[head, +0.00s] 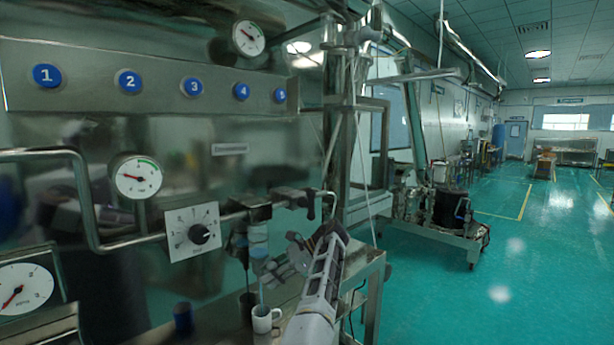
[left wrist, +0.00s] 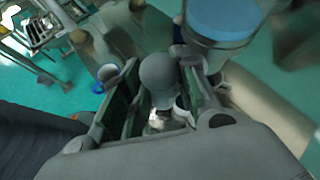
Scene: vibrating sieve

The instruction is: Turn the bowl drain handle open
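The drain handle's grey round knob (left wrist: 158,72) shows in the left wrist view, between the two fingers of my left gripper (left wrist: 160,92). The fingers stand apart on either side of it; I cannot tell whether they touch it. In the head view my left gripper (head: 275,265) is beside a blue-tinted cylindrical vessel (head: 257,238), which hangs under the pipe. The vessel also shows close at the top of the left wrist view (left wrist: 222,20). The handle cannot be made out in the head view. My right gripper is not in view.
A white mug (head: 263,320) and a dark blue cup (head: 183,318) stand on the metal bench below. A dial plate (head: 193,232), a round gauge (head: 137,177) and a pipe are on the panel at left. The green floor at right is open.

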